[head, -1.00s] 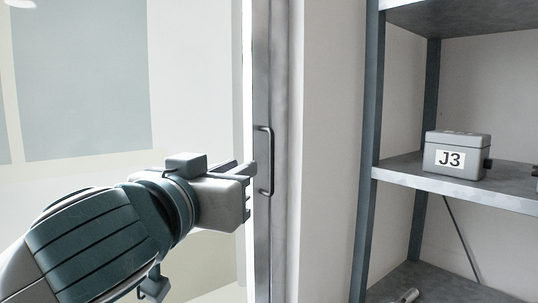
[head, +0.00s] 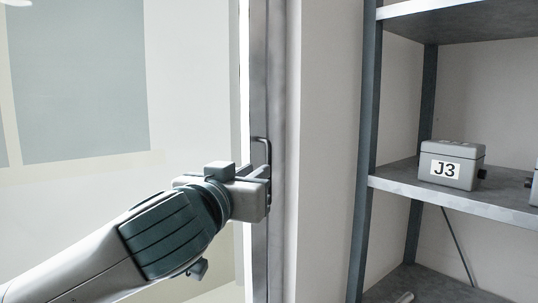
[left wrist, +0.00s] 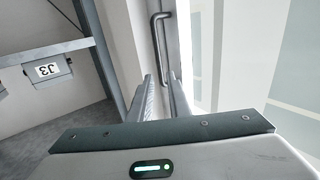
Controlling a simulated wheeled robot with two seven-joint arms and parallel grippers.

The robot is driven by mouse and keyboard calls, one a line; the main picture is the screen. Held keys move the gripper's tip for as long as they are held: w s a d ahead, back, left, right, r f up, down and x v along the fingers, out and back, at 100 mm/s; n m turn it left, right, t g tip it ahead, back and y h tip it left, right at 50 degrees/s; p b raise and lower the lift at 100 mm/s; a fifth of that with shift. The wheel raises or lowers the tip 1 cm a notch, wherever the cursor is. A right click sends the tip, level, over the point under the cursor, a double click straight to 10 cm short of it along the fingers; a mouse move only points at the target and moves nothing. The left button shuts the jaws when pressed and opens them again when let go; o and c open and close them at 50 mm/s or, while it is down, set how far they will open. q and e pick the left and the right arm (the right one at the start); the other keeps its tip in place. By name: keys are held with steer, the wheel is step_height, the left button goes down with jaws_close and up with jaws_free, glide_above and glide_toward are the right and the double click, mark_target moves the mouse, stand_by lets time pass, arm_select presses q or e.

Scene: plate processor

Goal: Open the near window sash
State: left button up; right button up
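The near window sash shows in the head view as a grey upright frame (head: 259,90) beside a bright pane. A dark bar handle (head: 262,142) stands on it, its lower part hidden behind my left gripper (head: 264,182). The handle also shows in the left wrist view (left wrist: 158,38), running down between the two finger tips of the left gripper (left wrist: 163,82). The fingers are apart, and I see no clear contact with the handle. The sash frame sits against the wall edge with no gap visible. My right gripper is not in view.
A metal shelf unit (head: 450,196) stands at the right, bearing a grey box labelled J3 (head: 452,165). A pale wall strip (head: 325,150) lies between sash and shelves. Pale panels show through the glass at the left.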

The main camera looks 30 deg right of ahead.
mark_target(268, 163)
arm_select(q)
steer(key=p+x, duration=0.3)
steer(key=x, duration=0.6)
steer(key=shift+w+d+p, duration=0.1)
steer(key=shift+p, duration=0.25)
jaws_close()
